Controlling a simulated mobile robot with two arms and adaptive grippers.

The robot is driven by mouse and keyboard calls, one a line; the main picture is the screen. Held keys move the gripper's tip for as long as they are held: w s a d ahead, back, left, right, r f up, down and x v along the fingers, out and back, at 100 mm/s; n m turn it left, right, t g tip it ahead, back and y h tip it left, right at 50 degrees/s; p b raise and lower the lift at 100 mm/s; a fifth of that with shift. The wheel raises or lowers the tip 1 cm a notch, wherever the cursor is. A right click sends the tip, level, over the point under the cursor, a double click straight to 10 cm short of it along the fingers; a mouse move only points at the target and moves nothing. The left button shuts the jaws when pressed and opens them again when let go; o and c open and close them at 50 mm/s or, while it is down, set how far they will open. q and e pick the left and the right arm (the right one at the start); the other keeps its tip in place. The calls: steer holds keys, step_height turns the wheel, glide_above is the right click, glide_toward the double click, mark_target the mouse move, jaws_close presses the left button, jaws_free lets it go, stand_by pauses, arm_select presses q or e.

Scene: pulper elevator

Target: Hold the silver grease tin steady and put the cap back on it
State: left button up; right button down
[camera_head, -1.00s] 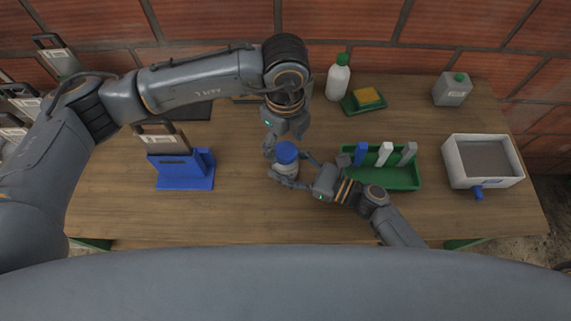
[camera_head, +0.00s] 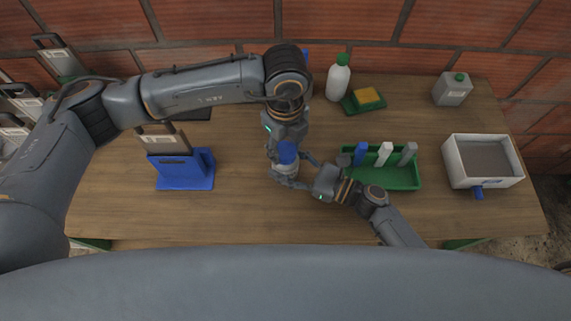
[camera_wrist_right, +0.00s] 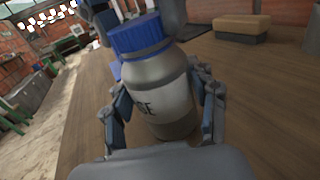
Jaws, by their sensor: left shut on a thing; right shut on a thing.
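The silver grease tin (camera_wrist_right: 160,92) stands upright on the bench, with a label on its side; in the head view its body (camera_head: 288,168) is partly covered. My right gripper (camera_head: 290,178) is shut around the tin's body, one finger on each side in the wrist view (camera_wrist_right: 160,115). The blue cap (camera_wrist_right: 137,34) is at the tin's mouth, in line with it and with no clear gap; it also shows in the head view (camera_head: 287,152). My left gripper (camera_head: 284,145) is above the tin, shut on the cap. Whether the cap is threaded cannot be seen.
A green tray (camera_head: 390,178) with blue, white and grey pieces lies right of the tin. A blue stand (camera_head: 183,170) is to the left. Behind are a white bottle (camera_head: 338,80), a sponge (camera_head: 367,97) and a grey can (camera_head: 452,90). A white box (camera_head: 483,160) is far right. The front of the bench is clear.

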arm_select(q)
steer(key=m, duration=0.6)
steer(key=shift+w+m, duration=0.1)
steer(key=shift+m, duration=0.2)
steer(key=m, duration=1.5)
steer(key=shift+m, duration=0.4)
steer(key=m, duration=0.4)
steer(key=shift+f+m, duration=0.1)
steer(key=shift+m, duration=0.2)
steer(key=m, duration=0.6)
steer(key=shift+m, duration=0.4)
steer(key=m, duration=0.9)
steer(key=shift+m, duration=0.3)
steer(key=o, duration=1.4)
steer(key=shift+c, duration=0.2)
